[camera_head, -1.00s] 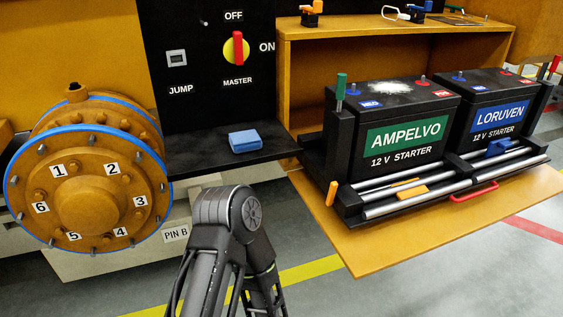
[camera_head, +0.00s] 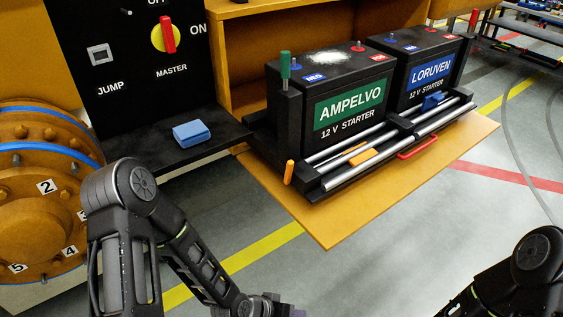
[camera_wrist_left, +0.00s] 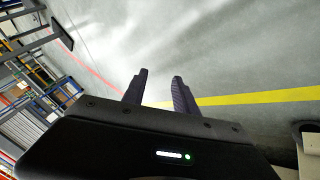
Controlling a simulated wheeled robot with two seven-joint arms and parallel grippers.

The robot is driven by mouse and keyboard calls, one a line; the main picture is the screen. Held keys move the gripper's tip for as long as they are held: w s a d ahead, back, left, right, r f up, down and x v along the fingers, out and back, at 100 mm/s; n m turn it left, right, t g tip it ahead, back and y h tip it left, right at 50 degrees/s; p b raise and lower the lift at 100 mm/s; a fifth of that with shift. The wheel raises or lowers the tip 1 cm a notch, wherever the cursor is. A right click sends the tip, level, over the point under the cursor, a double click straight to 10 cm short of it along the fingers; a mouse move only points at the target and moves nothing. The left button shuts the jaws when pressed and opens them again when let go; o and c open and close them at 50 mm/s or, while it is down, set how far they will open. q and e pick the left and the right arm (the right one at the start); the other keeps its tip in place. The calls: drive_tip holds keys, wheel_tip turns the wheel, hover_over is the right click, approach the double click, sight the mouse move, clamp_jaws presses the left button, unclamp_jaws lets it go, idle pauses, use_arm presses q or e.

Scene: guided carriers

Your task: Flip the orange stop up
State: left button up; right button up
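A flat orange piece (camera_head: 362,157) lies low between the silver rails of the black battery tray (camera_head: 330,185), in front of the AMPELVO battery (camera_head: 335,95). A small orange peg (camera_head: 289,172) stands upright at the tray's left front corner. I cannot tell for sure which one is the stop. A raised blue piece (camera_head: 433,101) sits on the rails by the LORUVEN battery. My left gripper is at the bottom edge of the head view, well short of the tray; the left wrist view shows its two fingers (camera_wrist_left: 161,76) apart and empty over floor. My right gripper is out of view.
A red handle (camera_head: 418,148) is on the tray's front. The tray rests on a wooden shelf (camera_head: 330,230). A blue block (camera_head: 191,133) lies on the black ledge left of it. Open floor lies in front.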

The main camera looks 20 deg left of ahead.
use_arm(q)
drive_tip(key=w+a+r+m+t+h+p, duration=0.1)
drive_tip(key=w+a+r+t+p, duration=0.15)
drive_tip(key=w+r, duration=0.45)
drive_tip(key=w+a+r+m+t+p, duration=0.1)
drive_tip(key=w+a+r+t, duration=0.25)
drive_tip(key=r, duration=0.45)
drive_tip(key=m+t+h+p, duration=0.3)
drive_tip(key=m+h, duration=0.2)
drive_tip(key=m, duration=0.3)
approach(287, 166)
drive_tip(key=shift+w+d+r, duration=0.1)
drive_tip(key=shift+w+d, duration=0.05)
drive_tip(key=shift+w, duration=0.05)
drive_tip(key=shift+w+d, duration=0.1)
drive_tip(key=p+x, duration=0.1)
drive_tip(key=x, duration=0.5)
drive_tip(key=shift+w+d, duration=0.2)
drive_tip(key=shift+w+d+p, duration=0.35)
drive_tip(key=shift+w, duration=0.1)
